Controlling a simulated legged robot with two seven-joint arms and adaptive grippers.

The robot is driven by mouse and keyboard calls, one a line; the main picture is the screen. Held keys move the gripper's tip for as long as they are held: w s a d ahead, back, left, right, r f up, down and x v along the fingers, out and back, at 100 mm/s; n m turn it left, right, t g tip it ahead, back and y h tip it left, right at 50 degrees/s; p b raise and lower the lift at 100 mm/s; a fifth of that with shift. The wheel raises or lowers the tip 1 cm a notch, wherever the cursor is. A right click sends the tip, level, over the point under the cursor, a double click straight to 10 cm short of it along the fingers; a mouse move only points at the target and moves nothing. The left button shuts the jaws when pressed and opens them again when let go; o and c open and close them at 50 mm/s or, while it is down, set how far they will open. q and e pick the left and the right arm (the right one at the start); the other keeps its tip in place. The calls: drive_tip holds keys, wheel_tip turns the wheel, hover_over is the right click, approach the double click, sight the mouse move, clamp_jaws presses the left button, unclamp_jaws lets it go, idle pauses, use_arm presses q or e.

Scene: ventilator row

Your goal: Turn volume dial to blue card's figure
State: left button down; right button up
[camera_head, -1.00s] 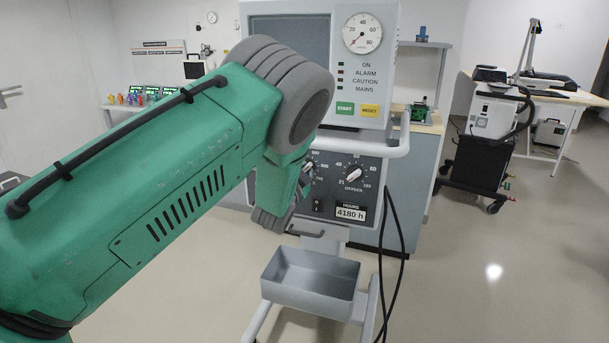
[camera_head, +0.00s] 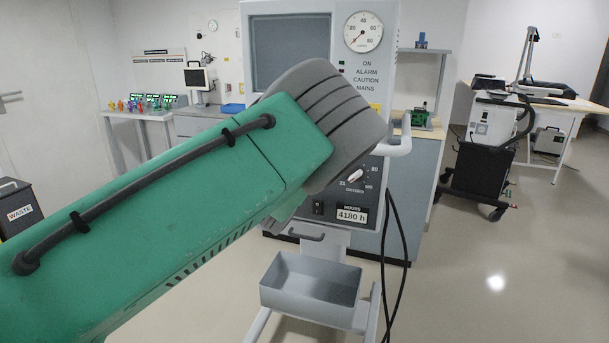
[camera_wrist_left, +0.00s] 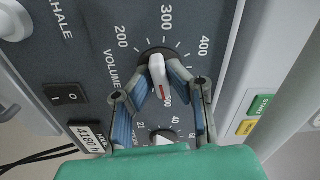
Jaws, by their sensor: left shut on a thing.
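The volume dial (camera_wrist_left: 158,72) is on the dark ventilator panel in the left wrist view. It has a white bar knob with a red mark at its lower end, and figures 200, 300 and 400 show around it. My left gripper (camera_wrist_left: 157,79) is shut on the knob, one blue-padded finger on each side. The exact reading is hard to tell, as the fingers cover part of the scale. In the head view my left arm hides the dial and the gripper. No blue card shows. My right gripper is not in view.
The oxygen dial (camera_head: 355,176) sits close to the volume dial, beside the hours label (camera_head: 351,215). A grey tray (camera_head: 310,306) stands low in front. A rail (camera_head: 398,147) and hanging black cables (camera_head: 400,235) are at the ventilator's right. Open floor lies right.

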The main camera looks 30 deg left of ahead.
use_arm(q)
drive_tip(key=shift+d+f, duration=0.2)
drive_tip(key=c, duration=1.6)
unclamp_jaws()
drive_tip(key=shift+r, duration=0.1)
drive_tip(key=shift+d, duration=0.1)
drive_tip(key=v, duration=0.7)
drive_tip(key=shift+s+d, duration=0.1)
drive_tip(key=shift+s, duration=0.05)
drive_tip(key=shift+f, duration=0.2)
